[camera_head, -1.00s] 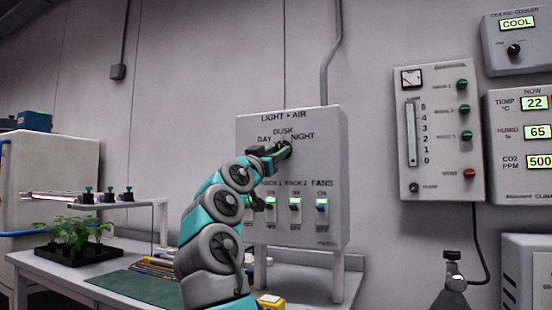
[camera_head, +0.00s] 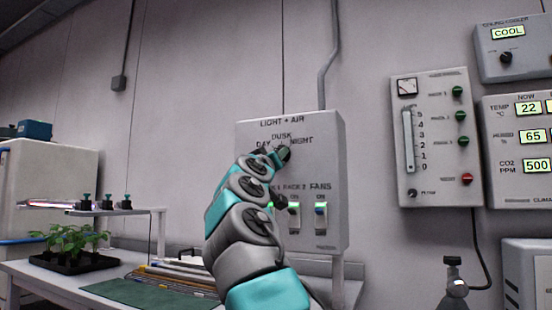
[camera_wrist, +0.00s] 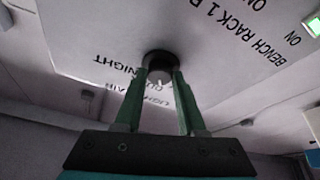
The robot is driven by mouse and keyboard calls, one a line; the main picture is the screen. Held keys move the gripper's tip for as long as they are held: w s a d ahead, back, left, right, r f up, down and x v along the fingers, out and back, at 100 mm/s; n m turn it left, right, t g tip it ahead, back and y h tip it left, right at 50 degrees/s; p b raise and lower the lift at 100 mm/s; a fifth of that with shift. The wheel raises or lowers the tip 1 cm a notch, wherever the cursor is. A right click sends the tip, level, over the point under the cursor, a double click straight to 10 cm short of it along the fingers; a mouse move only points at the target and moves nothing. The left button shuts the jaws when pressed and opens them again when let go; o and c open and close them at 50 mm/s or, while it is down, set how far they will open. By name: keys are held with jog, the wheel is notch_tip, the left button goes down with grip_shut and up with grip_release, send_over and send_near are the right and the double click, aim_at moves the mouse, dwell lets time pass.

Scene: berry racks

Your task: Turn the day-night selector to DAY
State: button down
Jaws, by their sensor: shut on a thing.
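The day-night selector (camera_head: 285,153) is a dark round knob on the grey LIGHT + AIR panel (camera_head: 326,168). The labels DAY, DUSK and NIGHT are printed around it, left, top and right. My gripper (camera_head: 279,155) reaches up to the knob and covers part of it. In the wrist view the knob (camera_wrist: 158,60) sits between the tips of the two green fingers of my gripper (camera_wrist: 160,82), which are shut on it. I cannot tell which label its pointer faces.
A gauge panel (camera_head: 435,190) hangs to the right. A bench (camera_head: 45,275) with seedlings (camera_head: 70,240) stands at left.

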jog(key=n+y+p, duration=0.1)
jog(key=n, duration=0.1)
jog(key=n+y+p, duration=0.1)
jog(key=n, duration=0.1)
jog(key=shift+d+r+n+y, duration=0.15)
jog(key=shift+n+y, duration=0.25)
jog(key=shift+n, duration=0.4)
jog(key=c, duration=0.5)
grip_release()
jog(key=b+v, duration=0.3)
jog(key=v, duration=0.4)
jog(key=shift+s, duration=0.4)
